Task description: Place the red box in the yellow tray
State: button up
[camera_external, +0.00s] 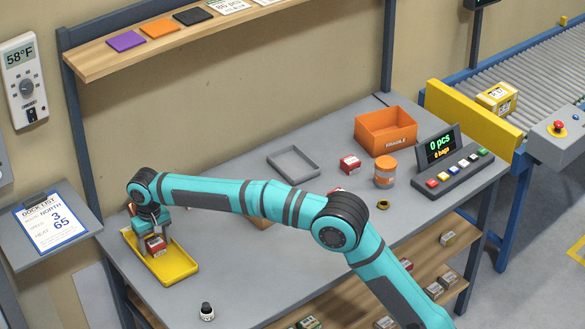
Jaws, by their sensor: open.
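A red box (156,246) with a pale label is at the far left of the bench, in or just over the yellow tray (181,270). I cannot tell for sure whether it rests on the tray's floor. My gripper (152,232) is right above the box, pointing down, with its open fingers at the box's top and sides. The view is too small to show any gap between fingers and box. The back part of the tray is partly hidden by my gripper and the box.
A grey tray (293,163) lies mid-bench. An orange bin (385,131), another red box (350,164), an orange-lidded jar (385,172) and a button console (452,170) stand to the right. A small dark-capped bottle (207,311) is at the front edge. A shelf (170,50) hangs above.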

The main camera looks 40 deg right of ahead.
aim_at(155, 241)
notch_tip(155, 241, up, 12)
dwell(0.5)
jog(key=shift+r, duration=0.1)
jog(key=s+d+r+t+y, duration=0.1)
jog(key=s+d+r+t, duration=0.2)
jog(key=s+d+r, duration=0.5)
jog(key=s+d+r+t+y, duration=0.1)
jog(key=s+d+r+t, duration=0.3)
jog(key=d, duration=0.8)
jog(key=s+d+r+t, duration=0.1)
jog(key=s+d+r, duration=0.4)
jog(key=d+r, duration=0.3)
jog(key=s+d+t, duration=0.5)
jog(key=s+d, duration=0.7)
jog(key=s, duration=0.3)
jog(key=s+d+f+t+h, duration=0.1)
jog(key=s+d+f+t, duration=0.1)
jog(key=s, duration=0.6)
jog(key=s+d+f+t+h, duration=0.1)
jog(key=s+d+f+t, duration=0.1)
jog(key=s+d, duration=0.3)
jog(key=s, duration=0.3)
jog(key=shift+f, duration=0.35)
